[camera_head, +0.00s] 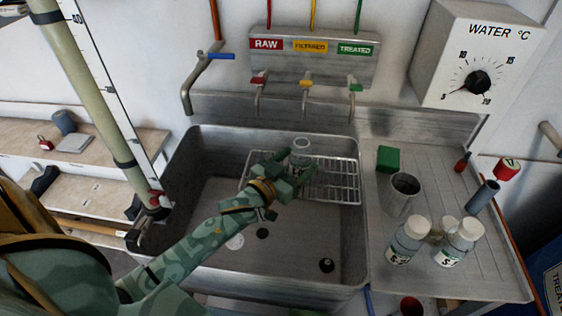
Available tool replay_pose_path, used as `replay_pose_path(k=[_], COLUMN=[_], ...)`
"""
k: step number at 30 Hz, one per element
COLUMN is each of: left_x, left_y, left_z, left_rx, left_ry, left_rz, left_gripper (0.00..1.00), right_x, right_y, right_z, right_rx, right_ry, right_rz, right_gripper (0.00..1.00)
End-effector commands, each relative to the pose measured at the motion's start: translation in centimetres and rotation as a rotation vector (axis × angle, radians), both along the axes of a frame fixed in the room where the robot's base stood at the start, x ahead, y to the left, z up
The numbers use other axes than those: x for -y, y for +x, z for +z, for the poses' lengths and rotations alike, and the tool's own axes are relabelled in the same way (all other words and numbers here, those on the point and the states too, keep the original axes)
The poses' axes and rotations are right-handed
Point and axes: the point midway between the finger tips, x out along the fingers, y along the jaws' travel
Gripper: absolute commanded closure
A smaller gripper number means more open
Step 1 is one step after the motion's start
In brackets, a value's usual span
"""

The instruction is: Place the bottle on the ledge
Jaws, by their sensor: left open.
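A small clear bottle (301,150) with a pale round top stands upright over the wire rack (343,181) in the sink. My left gripper (298,174) reaches in from the left, green and camouflage patterned. Its jaws are open, close around the lower part of the bottle; I cannot tell whether they touch it. The bottle's base is hidden by the gripper. A steel ledge (222,105) runs along the wall behind the sink, under the taps. My right gripper is not in view.
The deep steel sink (205,165) surrounds my arm. The drainboard (490,262) at right holds a metal cup (402,192), a green block (388,159), two labelled white-capped bottles (408,240) and a grey cylinder (483,196).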

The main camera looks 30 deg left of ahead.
Motion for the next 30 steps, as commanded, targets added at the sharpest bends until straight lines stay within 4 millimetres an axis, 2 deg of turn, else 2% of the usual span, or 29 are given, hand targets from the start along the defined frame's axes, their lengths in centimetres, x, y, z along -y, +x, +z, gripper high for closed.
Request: replay_pose_path(k=[6,13,18,30], left_x=[-0.7,-1.3,-1.5,-1.5], left_y=[-5.3,-9.2,-10.2,-10.2], left_z=[0.3,0.2,0.2,0.1], left_rx=[-0.001,0.001,0.001,0.002], left_ry=[-0.002,-0.001,0.000,0.000], left_rz=[0.001,0.001,0.001,0.001], left_gripper=[0.33,0.33,0.33,0.33], right_x=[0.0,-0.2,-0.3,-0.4], right_y=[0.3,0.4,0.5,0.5], right_z=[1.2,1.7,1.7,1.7], right_rx=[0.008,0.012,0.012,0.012], right_ry=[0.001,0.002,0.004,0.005], right_rz=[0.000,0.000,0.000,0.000], right_gripper=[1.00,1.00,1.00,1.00])
